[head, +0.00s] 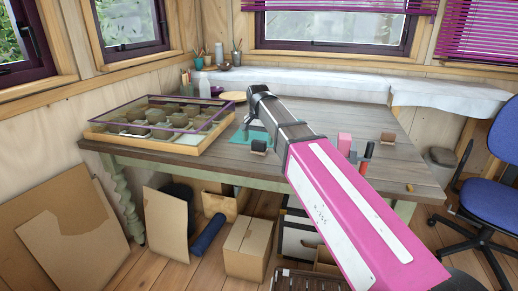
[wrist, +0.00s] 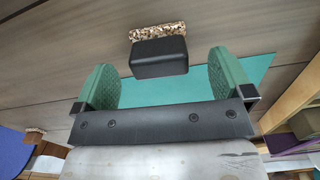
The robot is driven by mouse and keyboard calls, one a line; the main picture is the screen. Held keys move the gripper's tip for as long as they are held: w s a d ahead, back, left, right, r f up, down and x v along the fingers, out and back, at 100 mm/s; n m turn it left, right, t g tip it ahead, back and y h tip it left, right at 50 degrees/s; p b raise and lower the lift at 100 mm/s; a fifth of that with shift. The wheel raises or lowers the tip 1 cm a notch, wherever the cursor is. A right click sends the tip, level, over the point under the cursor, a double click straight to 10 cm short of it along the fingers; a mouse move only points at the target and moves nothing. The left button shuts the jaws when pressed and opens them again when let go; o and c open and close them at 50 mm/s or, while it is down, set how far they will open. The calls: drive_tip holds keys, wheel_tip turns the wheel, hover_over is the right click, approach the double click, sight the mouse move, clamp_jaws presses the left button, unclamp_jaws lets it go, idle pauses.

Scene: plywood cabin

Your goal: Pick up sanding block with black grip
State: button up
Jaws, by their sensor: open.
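The sanding block (wrist: 158,34) has a speckled tan base and a black grip (wrist: 159,58), and lies on the wooden table in the wrist view. In the head view it looks like the small dark block (head: 259,146) at the near edge of a teal mat. My gripper (wrist: 163,72) is open and empty, its two green fingers spread wide. The black grip lies just ahead, in line with the gap between the fingertips. I see no contact. In the head view my gripper (head: 246,130) hangs over the mat, partly hidden by my arm.
A wooden display case (head: 160,124) stands left of my gripper. The teal mat (wrist: 190,92) lies beneath the fingers. Right of my arm are a pink block (head: 344,143), a dark upright item (head: 367,155) and another small block (head: 388,138). A blue chair (head: 492,155) stands at the right.

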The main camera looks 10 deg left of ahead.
sight(259, 142)
drive_tip(key=shift+d+f, duration=0.1)
drive_tip(key=shift+f, duration=1.8)
drive_tip(key=c, duration=1)
drive_tip(key=shift+c, duration=0.2)
drive_tip(key=shift+r, duration=0.15)
drive_tip(key=shift+r, duration=0.45)
drive_tip(key=r, duration=0.3)
drive_tip(key=shift+s+r, duration=0.25)
drive_tip(key=shift+s, duration=0.1)
drive_tip(key=s+a+r, duration=0.1)
drive_tip(key=s+r, duration=0.5)
drive_tip(key=s, duration=0.5)
drive_tip(key=shift+r, duration=0.2)
drive_tip(key=shift+o, duration=0.6)
drive_tip(key=shift+w, duration=0.1)
